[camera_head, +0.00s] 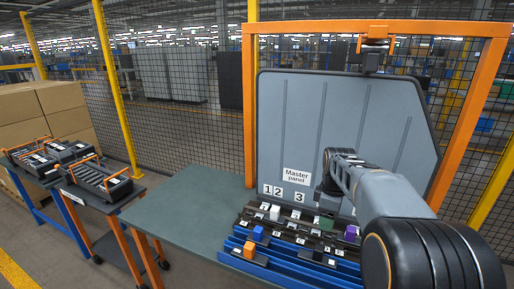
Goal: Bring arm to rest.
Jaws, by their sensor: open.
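My arm (378,190) reaches from the lower right corner up and left, in front of the dark grey panel board. Its far joint (342,157) is beside the "Master panel" label (297,175). No gripper fingers can be made out; the far end of the arm is hidden behind its own links or too small to tell. Nothing held can be seen.
An orange frame (249,110) surrounds the grey board (285,115). Below are blue bins (275,275) with an orange block (249,250) and a blue block (257,233). The green tabletop (185,222) is clear. Black carriers (95,180) and cardboard boxes (55,105) stand left.

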